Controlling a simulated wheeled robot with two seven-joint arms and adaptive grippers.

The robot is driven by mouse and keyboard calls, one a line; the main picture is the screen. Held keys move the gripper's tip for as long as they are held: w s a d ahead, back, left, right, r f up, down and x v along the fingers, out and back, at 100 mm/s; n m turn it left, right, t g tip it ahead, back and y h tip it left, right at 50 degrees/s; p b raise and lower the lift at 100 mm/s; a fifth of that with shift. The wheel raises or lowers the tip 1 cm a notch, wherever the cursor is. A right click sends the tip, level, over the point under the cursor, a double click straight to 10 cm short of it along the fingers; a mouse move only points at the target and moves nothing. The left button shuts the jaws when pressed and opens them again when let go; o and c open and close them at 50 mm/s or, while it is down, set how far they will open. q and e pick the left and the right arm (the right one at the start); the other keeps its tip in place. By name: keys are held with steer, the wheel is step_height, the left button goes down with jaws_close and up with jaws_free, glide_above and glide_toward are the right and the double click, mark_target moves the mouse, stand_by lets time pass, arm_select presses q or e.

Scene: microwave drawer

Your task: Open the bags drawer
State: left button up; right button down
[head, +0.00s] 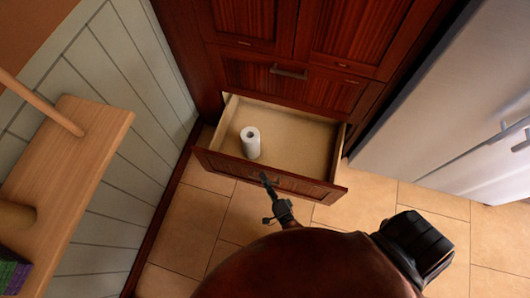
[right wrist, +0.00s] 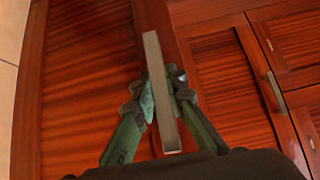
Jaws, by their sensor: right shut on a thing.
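The open drawer (head: 232,164) is the lowest one in the red-brown wooden cabinet, and it is pulled well out. A white roll (head: 250,142) stands inside it, towards the left; the rest of the visible inside is bare. My right gripper (head: 266,183) is at the drawer front. In the right wrist view its two fingers (right wrist: 163,95) are shut on the metal bar handle (right wrist: 153,55) of the drawer. In the head view the handle is mostly hidden by the gripper. My left gripper is not in view.
A closed drawer with its own handle (head: 289,72) is above the open one. A white fridge (head: 430,90) stands at the right. A wooden shelf (head: 95,135) is at the left by the panelled wall. The tiled floor (head: 180,240) in front is partly clear.

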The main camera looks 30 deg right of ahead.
steer(key=c, duration=1.9)
jaws_free()
steer(key=shift+c, duration=0.2)
